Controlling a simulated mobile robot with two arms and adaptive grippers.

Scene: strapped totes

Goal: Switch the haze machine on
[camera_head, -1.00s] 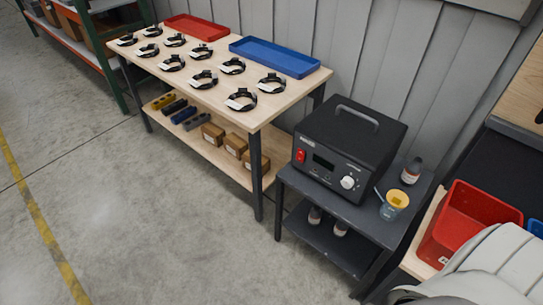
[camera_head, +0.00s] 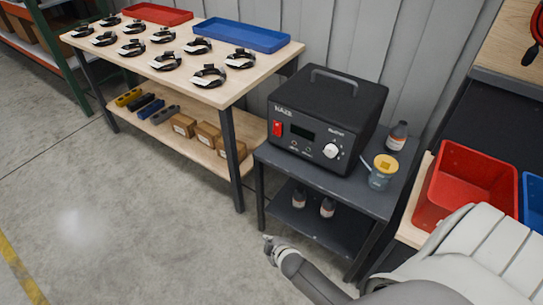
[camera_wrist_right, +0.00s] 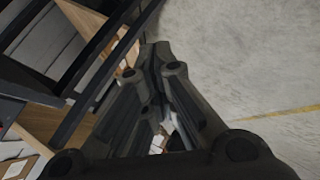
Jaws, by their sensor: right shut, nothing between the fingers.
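The haze machine (camera_head: 323,117) is a black box with a top handle, standing on a small dark grey shelf table in the head view. Its front has a red switch (camera_head: 278,128) at the left, a dark display (camera_head: 301,131) and a white knob (camera_head: 331,151). Whether the switch is lit or pressed is too small to tell. My right gripper (camera_head: 268,243) is low in front of the table, apart from it and over the floor. It also fills the middle of the right wrist view (camera_wrist_right: 155,50), fingers shut and empty. My left gripper is not in view.
A small bottle (camera_head: 397,136) and a cup with a yellow top (camera_head: 381,171) stand right of the machine. Red (camera_head: 463,185) and blue bins are at the right. A wooden workbench (camera_head: 228,93) with several strap rings and two trays stands at the left. The floor in front is clear.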

